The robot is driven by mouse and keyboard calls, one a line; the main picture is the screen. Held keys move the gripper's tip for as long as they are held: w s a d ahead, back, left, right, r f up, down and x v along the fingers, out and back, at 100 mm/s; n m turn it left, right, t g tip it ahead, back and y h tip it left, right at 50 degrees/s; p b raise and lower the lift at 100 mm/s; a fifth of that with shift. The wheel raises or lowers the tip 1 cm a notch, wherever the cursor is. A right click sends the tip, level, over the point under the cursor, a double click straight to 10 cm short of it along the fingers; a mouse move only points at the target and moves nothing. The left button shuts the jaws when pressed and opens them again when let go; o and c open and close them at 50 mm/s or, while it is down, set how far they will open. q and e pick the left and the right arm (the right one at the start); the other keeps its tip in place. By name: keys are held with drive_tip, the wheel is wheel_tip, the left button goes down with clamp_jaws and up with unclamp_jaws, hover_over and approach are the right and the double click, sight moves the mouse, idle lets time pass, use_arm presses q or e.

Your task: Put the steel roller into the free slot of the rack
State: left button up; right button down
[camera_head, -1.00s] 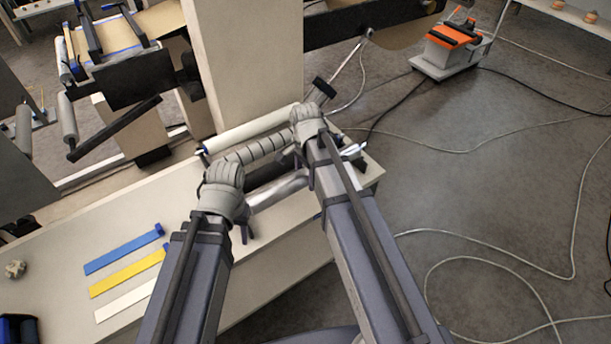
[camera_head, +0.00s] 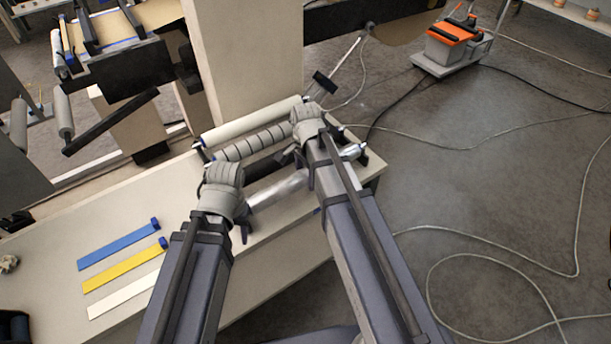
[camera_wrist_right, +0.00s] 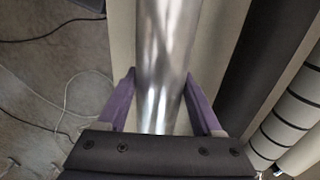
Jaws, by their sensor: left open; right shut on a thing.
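The steel roller (camera_head: 283,188) is a shiny bare cylinder lying slantwise at the front of the roller rack on the bench. My right arm hides its middle in the head view. In the right wrist view my right gripper (camera_wrist_right: 160,78) is shut on the steel roller (camera_wrist_right: 165,45), with a purple finger on each side. My left gripper (camera_head: 241,222) is open by the roller's left end, with its fingers mostly hidden. The rack (camera_head: 198,152) holds a white roller (camera_head: 255,122), a black-banded grey roller (camera_head: 255,142) and a black roller (camera_head: 268,166). I cannot tell whether the steel roller is seated.
Blue (camera_head: 118,245), yellow (camera_head: 122,267) and white (camera_head: 125,293) strips lie on the bench (camera_head: 60,222) at the left. A beige machine column (camera_head: 245,65) stands behind the rack. Cables run over the floor at the right, near an orange-topped toolbox on a cart (camera_head: 448,45).

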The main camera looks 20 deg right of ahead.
use_arm(q)
drive_tip(key=shift+f, duration=0.35)
use_arm(e)
drive_tip(key=shift+f, duration=0.3)
idle(0.4)
unclamp_jaws()
use_arm(q)
drive_tip(key=shift+r, duration=0.1)
use_arm(e)
drive_tip(key=shift+r, duration=0.1)
wheel_tip(320, 180, up, 8)
drive_tip(key=p, duration=0.7)
use_arm(q)
wheel_tip(320, 180, up, 8)
use_arm(e)
drive_tip(key=shift+f, duration=0.2)
use_arm(q)
drive_tip(key=shift+f, duration=0.2)
